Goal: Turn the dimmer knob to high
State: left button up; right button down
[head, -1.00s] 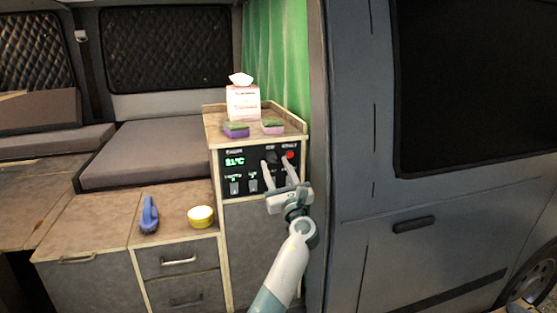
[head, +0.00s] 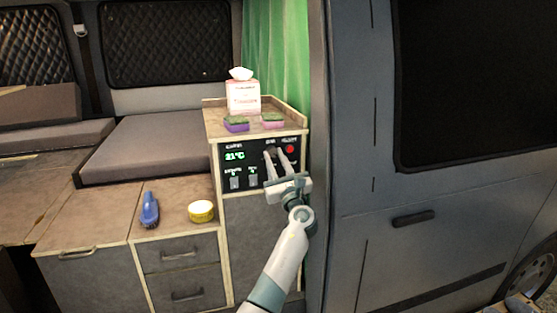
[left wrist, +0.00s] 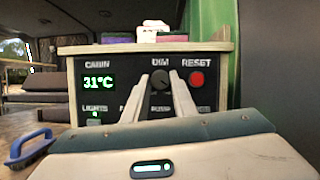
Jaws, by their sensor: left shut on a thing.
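The control panel (head: 236,168) is black, on the cabinet front, and has a green temperature display. The dimmer knob (left wrist: 160,80) is dark and round under the label DIM, left of the red reset button (left wrist: 197,79). My left gripper (head: 277,153) reaches up to the panel, its two pale fingers shut on the knob, one on each side. In the left wrist view its fingertips (left wrist: 168,76) flank the knob. In the head view the fingers hide most of the knob. Its exact setting is too small to read. My right gripper is not in view.
Light switches (head: 234,183) sit low on the panel. Two sponges (head: 236,124) and a tissue box (head: 243,98) stand on the cabinet top. A blue-handled brush (head: 149,211) and a yellow tin (head: 201,211) rest on the lower counter. The van's side (head: 360,240) bounds the right.

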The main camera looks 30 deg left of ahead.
pick_arm(q)
jog(key=n+b, duration=0.1)
jog(key=n+g+b, duration=0.1)
jog(key=n+b, duration=0.1)
jog(key=b, duration=0.1)
jog(key=shift+w+d+f+y, duration=0.1)
jog(key=shift+f+y, duration=0.15)
jog(key=shift+y, duration=0.15)
jog(key=shift+r+n+g+b, duration=0.1)
jog(key=shift+n+g+b, duration=0.25)
jog(key=shift+n, duration=0.15)
jog(key=shift+r+n, duration=0.2)
jog(key=shift+n, duration=0.3)
jog(key=o, duration=1)
jog(key=shift+o, duration=0.2)
jog(key=shift+d, duration=0.1)
